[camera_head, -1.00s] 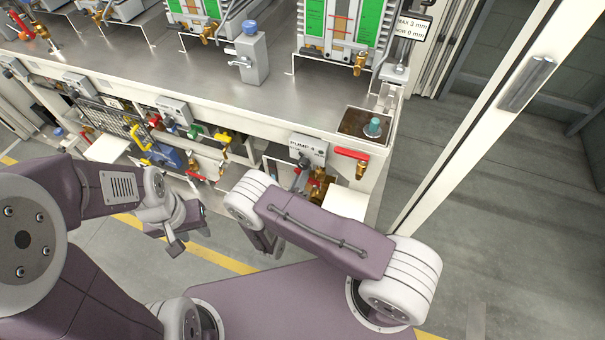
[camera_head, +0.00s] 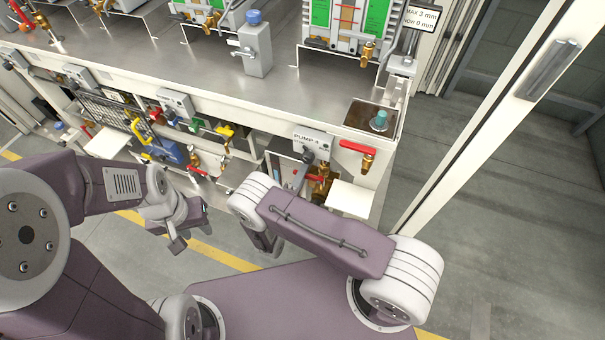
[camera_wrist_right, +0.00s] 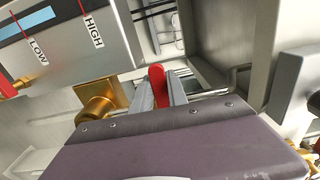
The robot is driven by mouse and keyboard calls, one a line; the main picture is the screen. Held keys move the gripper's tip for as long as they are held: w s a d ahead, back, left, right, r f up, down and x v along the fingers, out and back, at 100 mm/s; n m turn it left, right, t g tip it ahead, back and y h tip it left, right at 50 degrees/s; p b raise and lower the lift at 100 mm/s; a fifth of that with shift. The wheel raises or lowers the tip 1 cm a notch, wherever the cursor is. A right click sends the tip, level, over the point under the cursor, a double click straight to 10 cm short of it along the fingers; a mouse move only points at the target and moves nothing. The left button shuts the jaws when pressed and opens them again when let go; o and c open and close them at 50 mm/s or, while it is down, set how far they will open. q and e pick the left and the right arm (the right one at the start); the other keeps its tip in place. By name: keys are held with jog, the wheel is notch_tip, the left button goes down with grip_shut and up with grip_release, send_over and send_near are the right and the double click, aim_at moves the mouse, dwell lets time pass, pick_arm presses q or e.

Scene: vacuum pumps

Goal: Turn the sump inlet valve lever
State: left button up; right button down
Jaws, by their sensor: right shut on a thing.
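In the right wrist view a red lever (camera_wrist_right: 159,86) stands between the two grey fingers of my right gripper (camera_wrist_right: 160,88), which is shut on it. A brass fitting (camera_wrist_right: 101,101) is just left of the fingers. In the head view my right forearm hides the right fingertips and the held lever. My left gripper (camera_head: 191,228) hangs in front of the bench with its fingers apart, holding nothing that I can see.
A gauge box marked LOW and HIGH (camera_wrist_right: 62,40) is close by at upper left. Under the bench (camera_head: 275,92) are a PUMP 4 box (camera_head: 308,144) and a red-handled brass valve (camera_head: 358,147). A white post (camera_head: 482,135) stands right. Floor (camera_head: 500,240) there is clear.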

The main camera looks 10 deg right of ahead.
jog(key=shift+f, duration=0.2)
dwell(0.3)
jog(key=c, duration=1.3)
grip_release()
jog(key=shift+s+a+r, duration=0.1)
jog(key=shift+s+a, duration=0.05)
jog(key=p+v, duration=0.2)
jog(key=v, duration=0.6)
jog(key=shift+s+a, duration=0.2)
jog(key=shift+s, duration=0.1)
